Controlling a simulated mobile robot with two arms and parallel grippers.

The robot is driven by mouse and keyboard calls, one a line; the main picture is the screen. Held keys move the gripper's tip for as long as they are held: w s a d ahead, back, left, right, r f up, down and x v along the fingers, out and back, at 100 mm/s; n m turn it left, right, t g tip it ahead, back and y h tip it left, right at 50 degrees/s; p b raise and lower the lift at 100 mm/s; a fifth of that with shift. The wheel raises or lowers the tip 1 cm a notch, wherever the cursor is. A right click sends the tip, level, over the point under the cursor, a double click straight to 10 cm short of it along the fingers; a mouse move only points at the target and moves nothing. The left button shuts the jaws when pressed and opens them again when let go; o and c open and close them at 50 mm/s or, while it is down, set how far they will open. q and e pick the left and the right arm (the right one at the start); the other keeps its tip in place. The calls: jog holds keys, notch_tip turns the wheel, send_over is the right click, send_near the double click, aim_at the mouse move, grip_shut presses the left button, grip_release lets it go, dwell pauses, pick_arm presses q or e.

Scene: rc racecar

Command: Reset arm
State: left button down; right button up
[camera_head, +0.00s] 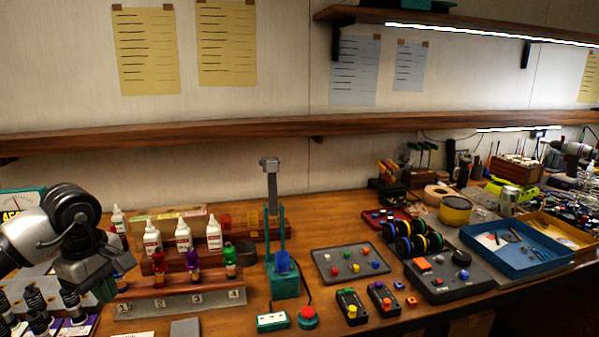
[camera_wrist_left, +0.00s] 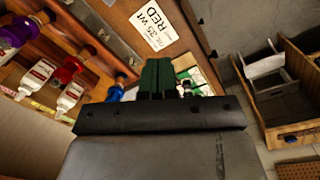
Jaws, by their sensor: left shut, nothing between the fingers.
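My left gripper (camera_head: 104,290) comes in from the left in the head view, over the left part of the workbench (camera_head: 345,235). Its dark green fingers also show in the left wrist view (camera_wrist_left: 157,78), pressed together with nothing between them. In the head view it hangs just left of the wooden bottle rack (camera_head: 190,298). My right gripper does not show in either view.
White bottles (camera_head: 183,236) and red, purple and green bottles (camera_head: 192,264) stand in the rack. Dark bottles (camera_head: 37,301) stand below my left arm. A teal stand (camera_head: 284,283), a button tray (camera_head: 350,262) and a blue tray (camera_head: 512,250) lie further right. A shelf (camera_head: 300,127) runs above.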

pick_arm(q)
jog(key=s+d+f+n+h, duration=0.1)
jog(key=d+f+h, duration=0.1)
jog(key=d+h, duration=0.65)
jog(key=s+d+f+n+h, duration=0.1)
jog(key=s+d+f+h, duration=0.15)
jog(key=d, duration=1.15)
jog(key=d+r+n+t+h, duration=0.65)
jog(key=n+t+h, duration=0.2)
jog(key=n, duration=0.45)
jog(key=s+a+f+n+t+y, duration=0.25)
jog(key=a+f+n+y, duration=0.65)
jog(key=n, duration=0.8)
jog(key=s+a+f+n+t+y, duration=0.25)
jog(key=a+f+n+y, duration=0.35)
jog(key=n+y, duration=0.75)
jog(key=s+f+n+g+h, duration=0.3)
jog(key=s+f+n+g, duration=0.8)
jog(key=s, duration=0.6)
notch_tip(320, 180, down, 28)
jog(key=s+m+g, duration=0.1)
jog(key=s, duration=0.1)
jog(key=s+a+f, duration=0.1)
jog(key=s+f, duration=0.6)
jog(key=s, duration=0.1)
jog(key=s+a+f+g, duration=0.1)
jog(key=s+a+f, duration=0.1)
jog(key=s+f, duration=0.6)
jog(key=shift+a+f, duration=0.25)
jog(key=shift+f, duration=0.05)
